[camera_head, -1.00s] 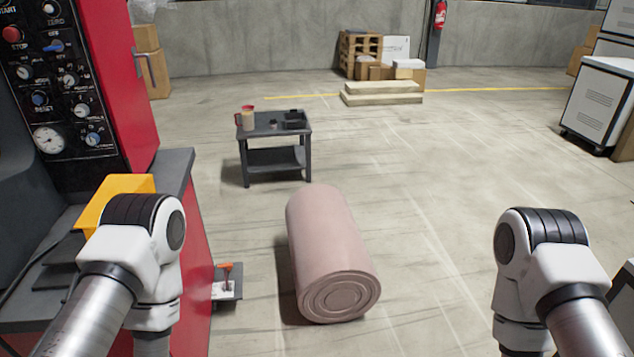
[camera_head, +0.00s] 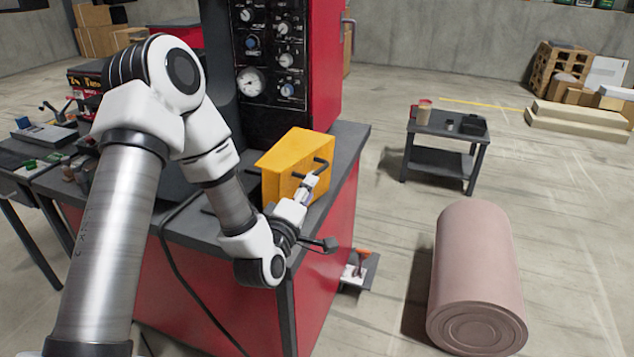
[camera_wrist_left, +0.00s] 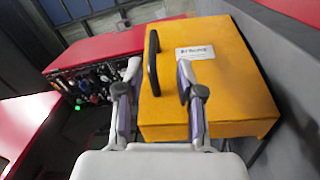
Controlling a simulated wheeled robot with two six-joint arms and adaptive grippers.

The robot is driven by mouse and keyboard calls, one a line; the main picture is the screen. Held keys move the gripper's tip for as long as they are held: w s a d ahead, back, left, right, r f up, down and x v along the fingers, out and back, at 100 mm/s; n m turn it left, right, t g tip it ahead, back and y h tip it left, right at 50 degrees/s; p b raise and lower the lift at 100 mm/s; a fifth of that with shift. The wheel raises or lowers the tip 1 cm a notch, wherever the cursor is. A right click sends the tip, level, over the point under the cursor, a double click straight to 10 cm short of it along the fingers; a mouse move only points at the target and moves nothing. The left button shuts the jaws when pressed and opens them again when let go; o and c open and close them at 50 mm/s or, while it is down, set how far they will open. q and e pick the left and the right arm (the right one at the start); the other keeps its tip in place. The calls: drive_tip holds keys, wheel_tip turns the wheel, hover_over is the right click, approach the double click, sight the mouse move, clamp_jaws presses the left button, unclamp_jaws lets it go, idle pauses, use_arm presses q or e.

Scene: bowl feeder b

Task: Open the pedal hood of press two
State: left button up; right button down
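The yellow pedal hood (camera_head: 285,162) sits on the dark top of the red press (camera_head: 230,285), below its control panel. Its black bar handle (camera_head: 322,168) faces right; the handle (camera_wrist_left: 153,62) and a white label show in the left wrist view on the hood (camera_wrist_left: 225,85). My left gripper (camera_head: 310,182) is at the handle. In the left wrist view the fingers of the gripper (camera_wrist_left: 158,78) are apart, one on each side of the handle, with visible gaps. The hood looks lowered. What lies under it is hidden. My right gripper is out of view.
A black cable hangs down the press front. A workbench with tools (camera_head: 40,150) is at left. The floor between press and cylinder is mostly clear.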

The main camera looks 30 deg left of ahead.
sight(321, 170)
use_arm(q)
drive_tip(key=x, duration=0.2)
drive_tip(key=p+x, duration=0.1)
drive_tip(key=x, duration=0.2)
drive_tip(key=r+x, duration=0.1)
drive_tip(key=x, duration=0.1)
drive_tip(key=shift+w+d, duration=0.2)
drive_tip(key=shift+w, duration=0.25)
clamp_jaws()
